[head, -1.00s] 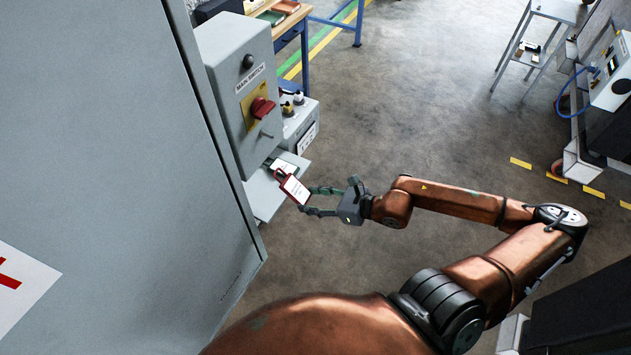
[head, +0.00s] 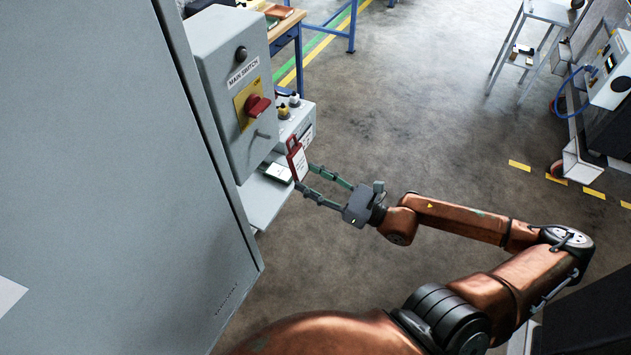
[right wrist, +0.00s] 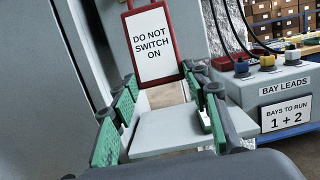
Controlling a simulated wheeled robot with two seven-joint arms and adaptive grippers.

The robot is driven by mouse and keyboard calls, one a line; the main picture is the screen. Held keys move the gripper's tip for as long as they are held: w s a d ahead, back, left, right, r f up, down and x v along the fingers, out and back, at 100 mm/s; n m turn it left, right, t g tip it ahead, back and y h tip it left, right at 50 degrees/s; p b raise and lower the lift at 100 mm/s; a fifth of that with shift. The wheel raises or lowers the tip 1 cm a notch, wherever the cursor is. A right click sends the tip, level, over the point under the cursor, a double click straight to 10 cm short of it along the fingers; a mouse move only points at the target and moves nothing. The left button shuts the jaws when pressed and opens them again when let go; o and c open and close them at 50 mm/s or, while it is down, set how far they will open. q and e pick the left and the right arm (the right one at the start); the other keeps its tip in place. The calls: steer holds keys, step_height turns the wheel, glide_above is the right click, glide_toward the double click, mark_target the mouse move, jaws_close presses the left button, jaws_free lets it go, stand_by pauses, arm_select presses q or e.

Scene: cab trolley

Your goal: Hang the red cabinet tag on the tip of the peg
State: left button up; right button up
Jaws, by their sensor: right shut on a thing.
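The red cabinet tag (head: 297,160), a red frame around a white face, is held upright by its lower part in my right gripper (head: 307,178). In the right wrist view the tag (right wrist: 152,45) reads "DO NOT SWITCH ON" and stands between the green-padded fingers (right wrist: 160,84). The peg (head: 264,134) is a short grey stub on the front of the grey switch box (head: 222,90), below the red switch handle (head: 258,106). The tag is apart from the peg, to its right and a little lower. The peg cannot be made out in the right wrist view. My left gripper is not in view.
A grey shelf (head: 262,205) juts out under the switch box, with a white card (head: 278,172) on it. The "BAY LEADS" box (right wrist: 285,92) stands behind, to the right. A large grey cabinet door (head: 110,150) fills the left.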

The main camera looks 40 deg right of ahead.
steer(key=shift+w+a+f+b, duration=0.1)
steer(key=shift+w+a+b, duration=0.15)
steer(key=shift+w, duration=0.35)
steer(key=shift+w+a+b, duration=0.25)
steer(key=shift+w, duration=0.35)
steer(key=shift+w+a+f+b, duration=0.25)
steer(key=shift+w+a+b, duration=0.15)
steer(key=shift+w, duration=0.4)
steer(key=shift+w+a+f+b, duration=0.2)
steer(key=shift+w+a+b, duration=0.15)
steer(key=shift+w, duration=0.5)
steer(key=shift+w+a+f+b, duration=0.3)
steer(key=shift+w+b, duration=0.1)
steer(key=shift+w, duration=0.4)
steer(key=shift+r, duration=0.1)
steer(key=o, duration=1.3)
steer(key=shift+s, duration=0.1)
